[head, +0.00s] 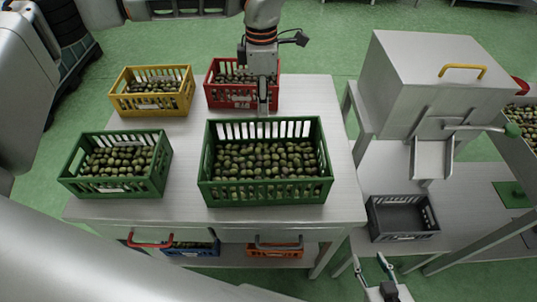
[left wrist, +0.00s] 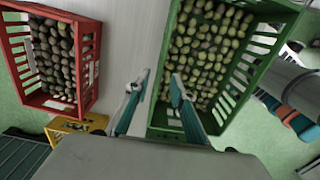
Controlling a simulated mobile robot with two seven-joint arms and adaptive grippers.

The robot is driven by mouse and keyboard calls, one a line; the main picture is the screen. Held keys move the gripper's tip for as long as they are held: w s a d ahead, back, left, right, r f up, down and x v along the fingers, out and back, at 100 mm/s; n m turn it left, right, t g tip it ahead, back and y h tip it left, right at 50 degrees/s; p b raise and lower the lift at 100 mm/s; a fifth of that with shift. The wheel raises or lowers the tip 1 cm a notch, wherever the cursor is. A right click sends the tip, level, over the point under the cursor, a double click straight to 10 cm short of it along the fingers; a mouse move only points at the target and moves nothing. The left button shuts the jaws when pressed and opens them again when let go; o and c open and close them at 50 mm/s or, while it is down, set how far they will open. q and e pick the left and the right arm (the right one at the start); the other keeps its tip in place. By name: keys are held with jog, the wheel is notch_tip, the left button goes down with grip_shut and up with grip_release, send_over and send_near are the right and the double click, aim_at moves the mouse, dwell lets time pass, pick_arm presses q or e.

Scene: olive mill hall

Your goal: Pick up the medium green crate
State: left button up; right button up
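Two green crates of olives stand on the table. The smaller one (head: 162,172) is at the left; the larger one (head: 265,192) is at the middle right and also shows in the left wrist view (left wrist: 262,62). My left gripper (head: 263,108) points down at the larger crate's far wall, beside the red crate. In the left wrist view its fingers (left wrist: 160,78) are apart, seemingly one on each side of that wall; contact cannot be told. My right gripper (head: 371,262) is low, right of the table, with its fingers apart and empty.
A yellow crate (head: 124,105) and a red crate (head: 214,98) of olives stand at the table's (head: 190,140) back. A grey empty crate (head: 404,233) sits under the metal machine's (head: 425,80) chute. Blue and orange crates are below the tabletop. Bare tabletop separates the green crates.

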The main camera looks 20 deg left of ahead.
aim_at(264, 120)
pick_arm(q)
notch_tip(264, 120, down, 6)
jog(key=shift+f+p, duration=0.1)
jog(key=shift+p, duration=0.2)
jog(key=shift+f, duration=0.3)
pick_arm(e)
jog(key=shift+a+r, duration=0.1)
jog(key=shift+r, duration=0.45)
pick_arm(q)
jog(key=c, duration=0.6)
grip_shut()
pick_arm(e)
jog(key=shift+s+f, duration=0.1)
jog(key=shift+f, duration=0.1)
pick_arm(q)
jog(key=shift+r, duration=0.1)
